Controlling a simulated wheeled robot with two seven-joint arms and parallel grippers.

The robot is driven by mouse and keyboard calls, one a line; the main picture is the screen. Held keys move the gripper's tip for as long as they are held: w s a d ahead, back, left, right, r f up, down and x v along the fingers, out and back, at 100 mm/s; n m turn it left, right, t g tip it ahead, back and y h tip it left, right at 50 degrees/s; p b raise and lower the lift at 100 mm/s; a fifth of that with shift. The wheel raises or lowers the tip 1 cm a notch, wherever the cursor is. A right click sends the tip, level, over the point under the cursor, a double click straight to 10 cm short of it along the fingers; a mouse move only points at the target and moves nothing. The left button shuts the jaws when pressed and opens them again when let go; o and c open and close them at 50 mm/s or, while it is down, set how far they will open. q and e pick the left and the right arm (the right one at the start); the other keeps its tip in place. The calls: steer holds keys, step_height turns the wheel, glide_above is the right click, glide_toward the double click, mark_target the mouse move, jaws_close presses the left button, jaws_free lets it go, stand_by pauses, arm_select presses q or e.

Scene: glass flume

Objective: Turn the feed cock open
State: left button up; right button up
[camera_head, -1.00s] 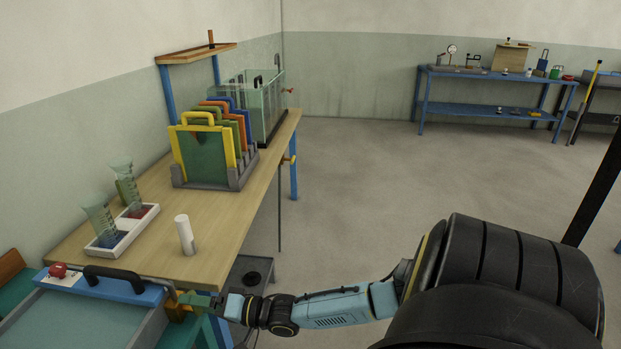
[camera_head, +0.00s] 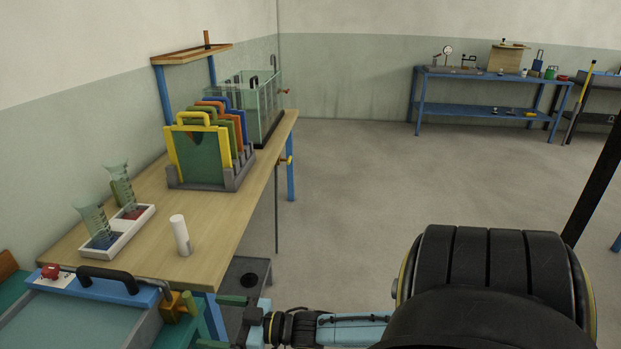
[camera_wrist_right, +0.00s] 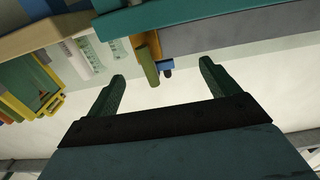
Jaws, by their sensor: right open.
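What looks like the feed cock, a brass-coloured block (camera_head: 171,308) with a short olive-green handle (camera_head: 189,303), sits at the right end of the blue bar on the glass flume (camera_head: 75,318). In the right wrist view the brass block (camera_wrist_right: 146,42) and its handle (camera_wrist_right: 149,68) show ahead, between the fingertips in the picture. My right gripper (camera_head: 214,322) is open and empty, with its green fingers just right of the handle and apart from it. The wrist view shows both fingers (camera_wrist_right: 162,72) spread with nothing between them. My left gripper is out of view.
The blue bar carries a red knob (camera_head: 51,271) and a black handle (camera_head: 110,277). Open floor lies right.

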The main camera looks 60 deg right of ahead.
steer(key=v, duration=0.8)
arm_select(q)
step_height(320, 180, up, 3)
steer(key=p, duration=0.3)
arm_select(e)
steer(key=s+f+m+g+h, duration=0.1)
steer(key=s+f+g+h, duration=0.2)
steer(key=f, duration=0.9)
steer(key=s+f+m+g+h, duration=0.1)
steer(key=s+f+g+h, duration=0.2)
steer(key=s+f, duration=0.6)
step_height(320, 180, down, 5)
steer(key=shift+s+d+r+m+g+h, duration=0.2)
steer(key=shift+d+m+g+h, duration=0.15)
steer(key=shift+g, duration=0.65)
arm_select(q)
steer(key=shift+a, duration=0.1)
arm_select(e)
steer(key=shift+d, duration=0.1)
